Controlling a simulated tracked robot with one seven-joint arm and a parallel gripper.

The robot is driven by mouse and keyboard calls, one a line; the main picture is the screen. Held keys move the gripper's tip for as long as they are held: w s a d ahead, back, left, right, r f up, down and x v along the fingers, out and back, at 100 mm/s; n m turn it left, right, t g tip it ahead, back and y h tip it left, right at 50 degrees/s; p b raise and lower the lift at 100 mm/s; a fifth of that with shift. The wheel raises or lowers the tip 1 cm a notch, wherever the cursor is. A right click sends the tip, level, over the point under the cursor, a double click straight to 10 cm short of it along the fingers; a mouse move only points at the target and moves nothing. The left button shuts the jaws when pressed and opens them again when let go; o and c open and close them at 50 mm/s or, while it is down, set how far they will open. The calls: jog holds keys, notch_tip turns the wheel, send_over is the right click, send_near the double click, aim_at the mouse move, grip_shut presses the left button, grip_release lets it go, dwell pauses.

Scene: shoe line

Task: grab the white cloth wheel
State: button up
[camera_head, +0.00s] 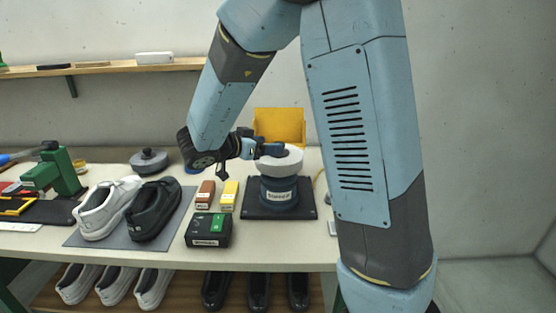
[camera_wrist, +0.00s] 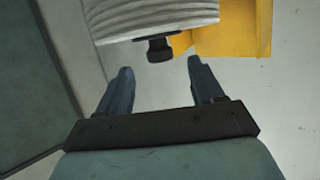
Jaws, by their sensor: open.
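The white cloth wheel (camera_head: 283,160) sits on top of a dark blue-grey machine (camera_head: 279,192) on a black base plate, at the right of the bench. In the wrist view the wheel (camera_wrist: 150,18) fills the top middle with its ridged white edge, and a black knob (camera_wrist: 159,49) shows below it. My gripper (camera_head: 270,150) is at the wheel's left side in the head view. In the wrist view my gripper (camera_wrist: 158,68) is open, its two fingers apart and pointing toward the wheel, with nothing between them.
White (camera_head: 104,208) and black (camera_head: 153,209) shoes lie on a grey mat. A grey disc (camera_head: 149,160) is farther back.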

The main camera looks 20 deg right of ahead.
aim_at(279, 156)
jog(key=shift+x, duration=3)
jog(key=shift+c, duration=0.3)
jog(key=shift+w, duration=0.1)
grip_shut()
